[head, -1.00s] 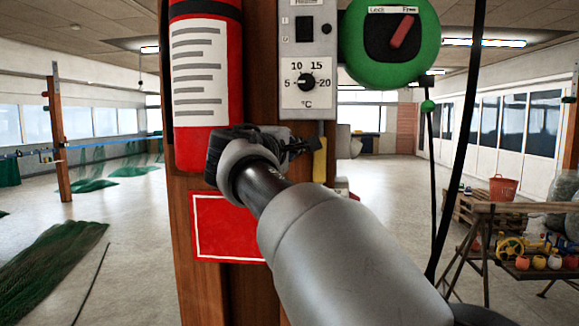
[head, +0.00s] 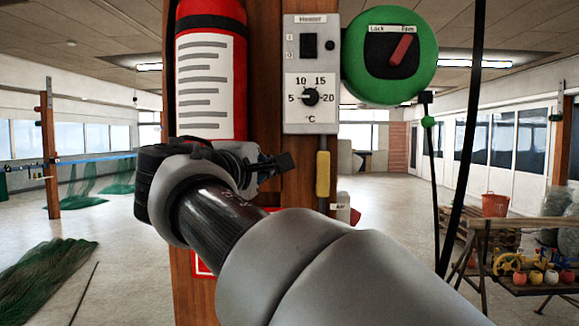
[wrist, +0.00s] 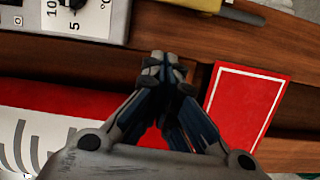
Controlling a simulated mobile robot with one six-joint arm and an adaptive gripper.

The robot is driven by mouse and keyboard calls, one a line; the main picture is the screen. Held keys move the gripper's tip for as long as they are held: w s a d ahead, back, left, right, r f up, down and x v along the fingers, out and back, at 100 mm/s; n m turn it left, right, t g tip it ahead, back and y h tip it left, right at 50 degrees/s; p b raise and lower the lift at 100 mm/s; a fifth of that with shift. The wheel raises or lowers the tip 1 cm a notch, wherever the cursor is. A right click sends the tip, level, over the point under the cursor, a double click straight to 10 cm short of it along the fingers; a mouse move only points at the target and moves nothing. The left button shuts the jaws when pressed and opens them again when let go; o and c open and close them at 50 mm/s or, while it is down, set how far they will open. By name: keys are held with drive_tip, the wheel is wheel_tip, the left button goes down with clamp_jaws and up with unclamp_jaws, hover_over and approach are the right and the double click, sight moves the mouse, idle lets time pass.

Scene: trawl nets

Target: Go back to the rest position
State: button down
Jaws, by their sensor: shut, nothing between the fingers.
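My gripper (head: 280,165) is in front of the wooden post in the head view, below the heater control and right of the fire extinguisher's lower end. In the wrist view my gripper (wrist: 165,68) has its fingertips together with nothing between them. My grey arm reaches in from the lower right and hides the lower post and most of the red sign (head: 203,266). The red sign (wrist: 246,105) shows beside the fingers in the wrist view. I cannot tell the exact gap to the post.
The wooden post (head: 266,110) carries the fire extinguisher (head: 210,75), the heater control (head: 311,75) and a green reel (head: 390,55) with a hanging dark cable. A yellow handle (head: 323,174) hangs below the control. A table (head: 530,228) stands at right. Nets (head: 45,260) lie on the floor at left.

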drive_tip(key=s+d+f+m+g, duration=0.3)
drive_tip(key=s+d+f+g, duration=0.15)
drive_tip(key=d+f, duration=0.45)
drive_tip(key=s+d+f+m+g, duration=0.3)
drive_tip(key=s+d+f, duration=0.3)
drive_tip(key=d+f, duration=0.35)
drive_tip(key=s+d+f+m+g+y+b, duration=0.1)
drive_tip(key=s+f+m+g+y, duration=0.4)
drive_tip(key=s+f, duration=1.7)
drive_tip(key=s+d+m, duration=0.1)
drive_tip(key=m, duration=0.2)
drive_tip(key=shift+s+f, duration=0.25)
drive_tip(key=shift+s, duration=0.05)
